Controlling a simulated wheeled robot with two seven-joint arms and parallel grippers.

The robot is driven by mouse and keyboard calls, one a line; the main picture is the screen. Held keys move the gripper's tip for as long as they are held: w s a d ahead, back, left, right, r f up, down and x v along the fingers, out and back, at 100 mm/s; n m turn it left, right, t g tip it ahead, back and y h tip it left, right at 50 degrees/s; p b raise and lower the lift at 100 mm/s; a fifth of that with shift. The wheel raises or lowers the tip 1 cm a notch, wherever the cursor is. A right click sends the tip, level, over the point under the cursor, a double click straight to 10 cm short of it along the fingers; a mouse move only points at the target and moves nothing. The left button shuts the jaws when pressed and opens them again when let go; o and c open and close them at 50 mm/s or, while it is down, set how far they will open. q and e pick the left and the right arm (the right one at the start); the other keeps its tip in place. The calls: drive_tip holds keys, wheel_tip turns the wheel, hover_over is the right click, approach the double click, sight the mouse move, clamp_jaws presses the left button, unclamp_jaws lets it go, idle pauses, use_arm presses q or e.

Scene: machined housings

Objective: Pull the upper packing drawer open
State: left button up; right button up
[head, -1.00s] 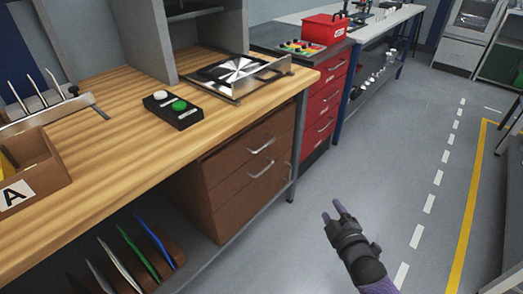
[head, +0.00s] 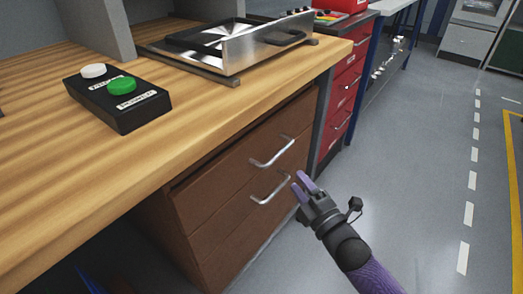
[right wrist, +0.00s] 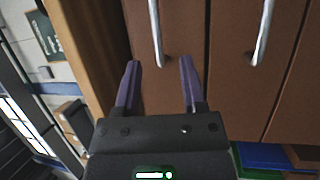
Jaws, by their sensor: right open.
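The upper packing drawer (head: 215,180) is the brown top front under the wooden bench, and it looks shut. Its silver bar handle (head: 273,158) also shows in the right wrist view (right wrist: 156,30). The lower drawer (head: 225,232) has a like handle (head: 272,194). My right gripper (head: 301,182) is open and empty in front of the drawers, just right of the lower handle in the head view. In the right wrist view, its two purple fingers (right wrist: 158,82) point at the upper handle, whose near end lies between and beyond the fingertips, apparently untouched. My left gripper is not in view.
The wooden worktop (head: 200,130) overhangs the drawers. On it are a black button box (head: 125,110) and a metal tray fixture (head: 240,50). A red drawer cabinet (head: 345,85) stands beyond. The grey floor (head: 420,180) to the right is clear.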

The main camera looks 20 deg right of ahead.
sight(278, 152)
drive_tip(key=b+x, duration=0.4)
drive_tip(key=x, duration=0.5)
drive_tip(key=shift+b, duration=0.4)
drive_tip(key=shift+w+r, duration=0.15)
drive_tip(key=shift+r, duration=0.1)
drive_tip(key=shift+c, duration=0.2)
clamp_jaws()
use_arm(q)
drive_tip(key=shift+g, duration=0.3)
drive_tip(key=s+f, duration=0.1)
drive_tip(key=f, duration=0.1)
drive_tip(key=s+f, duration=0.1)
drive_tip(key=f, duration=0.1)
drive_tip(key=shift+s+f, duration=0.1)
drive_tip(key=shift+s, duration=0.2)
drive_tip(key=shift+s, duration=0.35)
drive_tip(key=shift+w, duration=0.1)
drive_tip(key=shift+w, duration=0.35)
